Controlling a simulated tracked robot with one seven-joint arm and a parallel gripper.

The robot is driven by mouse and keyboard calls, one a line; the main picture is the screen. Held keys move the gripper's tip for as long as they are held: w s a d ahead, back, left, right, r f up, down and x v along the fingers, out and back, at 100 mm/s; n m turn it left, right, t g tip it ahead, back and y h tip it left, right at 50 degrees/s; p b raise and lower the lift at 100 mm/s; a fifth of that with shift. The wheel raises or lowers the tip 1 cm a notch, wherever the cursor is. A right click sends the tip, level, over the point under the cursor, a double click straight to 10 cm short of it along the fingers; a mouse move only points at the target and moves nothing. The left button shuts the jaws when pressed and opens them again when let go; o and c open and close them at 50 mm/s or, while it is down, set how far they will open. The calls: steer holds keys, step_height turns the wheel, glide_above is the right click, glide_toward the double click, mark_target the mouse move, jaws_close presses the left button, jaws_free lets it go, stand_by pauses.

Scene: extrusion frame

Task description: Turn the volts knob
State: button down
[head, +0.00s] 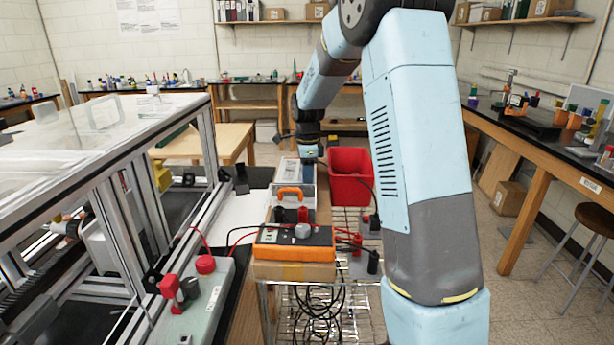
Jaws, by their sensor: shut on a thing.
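An orange instrument (294,242) with a round grey knob (302,231) on top sits on a cardboard-coloured block at centre. I cannot read any label, so I cannot tell whether this knob is the volts knob. Behind it stands a light grey case (322,192) with an orange handle (290,191) and dark fittings in front. My arm reaches over from the right and drops down behind the orange instrument. My gripper (308,178) is small and dark, at the case's far right part, apart from the grey knob. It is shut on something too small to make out.
A red bin (350,178) stands just right of my gripper. Red and black leads (352,240) run around the instrument. A grey panel with a red button (205,264) and the extrusion frame (205,150) flank the left. A wire rack (325,310) lies below.

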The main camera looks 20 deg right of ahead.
steer(key=n, duration=0.4)
steer(key=shift+w+r, duration=0.15)
steer(key=shift+w, duration=0.05)
steer(key=n, duration=0.3)
steer(key=shift+n, duration=0.3)
steer(key=n, duration=0.4)
steer(key=shift+w, duration=0.1)
steer(key=shift+n, duration=1.7)
steer(key=shift+a, duration=0.1)
steer(key=c, duration=0.8)
jaws_free()
steer(key=shift+c, duration=0.2)
step_height(320, 180, up, 14)
steer(key=shift+f, duration=0.25)
